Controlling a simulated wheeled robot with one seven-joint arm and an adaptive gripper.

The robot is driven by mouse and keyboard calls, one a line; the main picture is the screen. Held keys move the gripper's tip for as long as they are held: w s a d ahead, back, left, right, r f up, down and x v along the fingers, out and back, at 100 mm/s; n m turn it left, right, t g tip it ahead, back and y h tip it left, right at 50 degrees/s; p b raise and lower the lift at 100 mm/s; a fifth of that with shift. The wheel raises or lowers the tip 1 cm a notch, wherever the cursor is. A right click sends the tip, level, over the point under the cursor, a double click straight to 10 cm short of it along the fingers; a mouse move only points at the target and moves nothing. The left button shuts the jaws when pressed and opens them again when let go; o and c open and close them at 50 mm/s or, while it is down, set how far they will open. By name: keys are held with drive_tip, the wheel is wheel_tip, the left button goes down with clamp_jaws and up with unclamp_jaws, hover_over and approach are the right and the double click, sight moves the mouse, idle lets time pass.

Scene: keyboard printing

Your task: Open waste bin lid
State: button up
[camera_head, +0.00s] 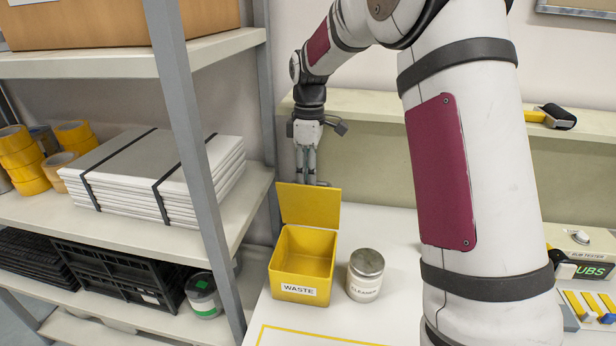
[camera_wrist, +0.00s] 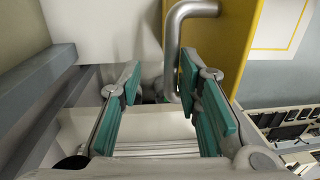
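The yellow waste bin (camera_head: 302,262), labelled WASTE, stands on the white table. Its yellow lid (camera_head: 309,205) is raised, standing up roughly vertical along the back edge, and the empty-looking inside shows. My gripper (camera_head: 310,180) is behind the lid at its top edge, pointing down. In the wrist view the yellow lid (camera_wrist: 225,35) is at the upper right, with a grey metal bar handle (camera_wrist: 173,50) on it. My gripper (camera_wrist: 165,88) has its two green-padded fingers apart there. The handle's lower end shows between them, nearer the right finger; contact cannot be told.
A metal-lidded cleaner jar (camera_head: 365,275) stands just right of the bin. A shelf unit with a grey upright (camera_head: 196,150) is close on the left. A ledge (camera_head: 365,103) runs behind the table. The rub tester (camera_head: 583,240) is at the far right.

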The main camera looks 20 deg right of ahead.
wheel_tip(320, 180, up, 11)
drive_tip(key=shift+w+d, duration=0.2)
drive_tip(key=shift+w, duration=0.15)
idle(0.4)
